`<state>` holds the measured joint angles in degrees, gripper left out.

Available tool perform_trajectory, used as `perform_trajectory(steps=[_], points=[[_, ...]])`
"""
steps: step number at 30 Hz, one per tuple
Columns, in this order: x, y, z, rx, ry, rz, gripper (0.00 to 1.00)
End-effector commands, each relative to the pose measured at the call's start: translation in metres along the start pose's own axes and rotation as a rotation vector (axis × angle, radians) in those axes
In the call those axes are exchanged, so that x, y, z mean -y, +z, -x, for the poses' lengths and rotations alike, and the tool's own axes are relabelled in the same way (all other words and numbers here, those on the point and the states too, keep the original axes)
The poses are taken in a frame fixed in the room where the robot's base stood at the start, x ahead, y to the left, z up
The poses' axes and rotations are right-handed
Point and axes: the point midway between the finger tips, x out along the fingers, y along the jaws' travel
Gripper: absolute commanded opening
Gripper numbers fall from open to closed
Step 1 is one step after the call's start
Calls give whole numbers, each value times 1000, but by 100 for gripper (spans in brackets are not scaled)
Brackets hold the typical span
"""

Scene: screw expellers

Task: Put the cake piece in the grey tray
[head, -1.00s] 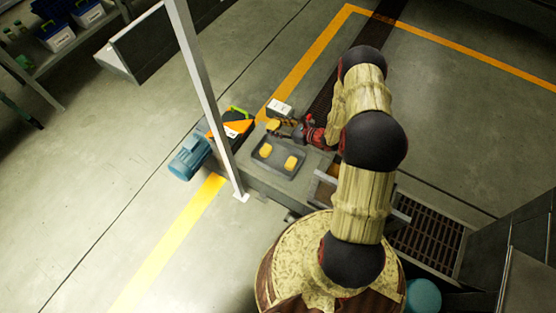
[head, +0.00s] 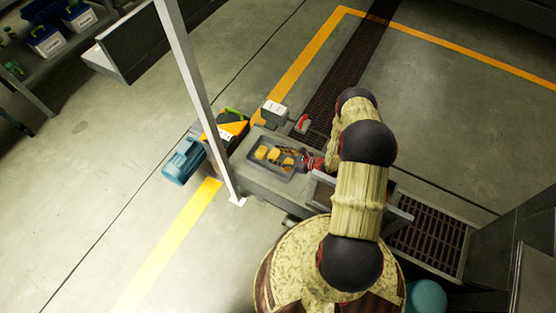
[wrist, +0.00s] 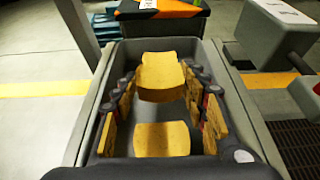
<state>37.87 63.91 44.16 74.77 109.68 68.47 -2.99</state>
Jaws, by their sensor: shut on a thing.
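The grey tray (head: 268,168) sits on a grey block in the head view. Its walls surround my gripper in the wrist view (wrist: 98,112). My gripper (head: 279,154) reaches in from the right, low over or inside the tray. In the wrist view its fingers (wrist: 160,78) are shut on a yellow cake piece (wrist: 160,72). This piece shows in the head view between two other yellow pieces, one on its left (head: 261,152) and one on its right (head: 288,161). A nearer yellow piece (wrist: 162,139) lies in the tray. I cannot tell whether the held piece touches the tray floor.
A white-topped grey box (head: 274,110) and a small red item (head: 302,121) stand behind the tray. An orange and black case (head: 228,124) and a blue motor-like object (head: 183,161) are to the left. A grey post (head: 200,100) rises close by.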

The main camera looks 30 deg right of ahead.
Motion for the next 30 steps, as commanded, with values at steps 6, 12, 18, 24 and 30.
perform_trajectory(steps=[6,12,18,24,30], points=[[0,-26,-10,0,0,-1,19],[0,-24,-10,0,0,-1,19],[0,-26,-11,-1,0,-1,47],[0,-26,-11,-1,0,-1,58],[0,-26,-11,-1,0,-1,62]])
